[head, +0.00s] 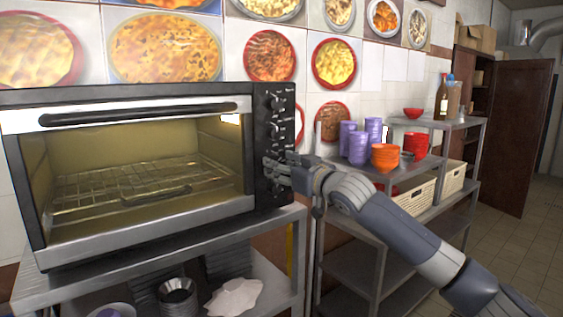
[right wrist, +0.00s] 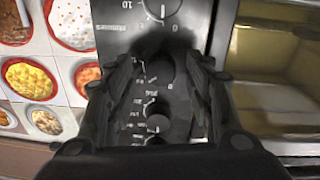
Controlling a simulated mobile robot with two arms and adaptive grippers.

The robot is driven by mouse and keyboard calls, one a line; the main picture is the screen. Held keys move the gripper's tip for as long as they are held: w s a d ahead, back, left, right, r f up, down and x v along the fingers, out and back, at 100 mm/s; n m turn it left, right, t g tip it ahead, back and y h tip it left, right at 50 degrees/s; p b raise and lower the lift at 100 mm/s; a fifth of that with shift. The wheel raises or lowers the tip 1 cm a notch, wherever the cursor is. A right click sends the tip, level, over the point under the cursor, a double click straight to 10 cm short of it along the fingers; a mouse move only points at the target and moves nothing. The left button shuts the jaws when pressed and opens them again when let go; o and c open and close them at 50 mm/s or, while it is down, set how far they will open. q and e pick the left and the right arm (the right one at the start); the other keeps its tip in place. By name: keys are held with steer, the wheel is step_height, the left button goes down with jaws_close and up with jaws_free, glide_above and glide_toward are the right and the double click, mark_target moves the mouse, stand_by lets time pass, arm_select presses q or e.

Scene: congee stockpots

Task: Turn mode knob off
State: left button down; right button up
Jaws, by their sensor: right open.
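A black and silver toaster oven (head: 140,113) stands at the left in the head view, with a black control panel (head: 264,118) and a column of knobs on its right side. My right gripper (head: 273,172) is at the lower part of this panel and hides what lies behind it. In the right wrist view the panel appears upside down. My right gripper (right wrist: 160,68) is open there, its fingers on either side of a dark middle knob (right wrist: 156,72). I cannot tell whether they touch it. Another knob (right wrist: 158,122) shows below, and the minutes knob (right wrist: 160,6) above. My left gripper is not in view.
To the right, a metal rack (head: 352,226) holds purple cups (head: 358,147), orange bowls (head: 384,157) and wicker baskets (head: 452,180). Tiled wall with food pictures is behind. Floor is free at the right.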

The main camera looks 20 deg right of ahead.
steer(key=shift+w+a, duration=0.15)
steer(key=shift+w, duration=0.1)
steer(key=c, duration=1.1)
steer(key=shift+o, duration=0.2)
steer(key=shift+n+p, duration=4.85)
steer(key=shift+n, duration=0.15)
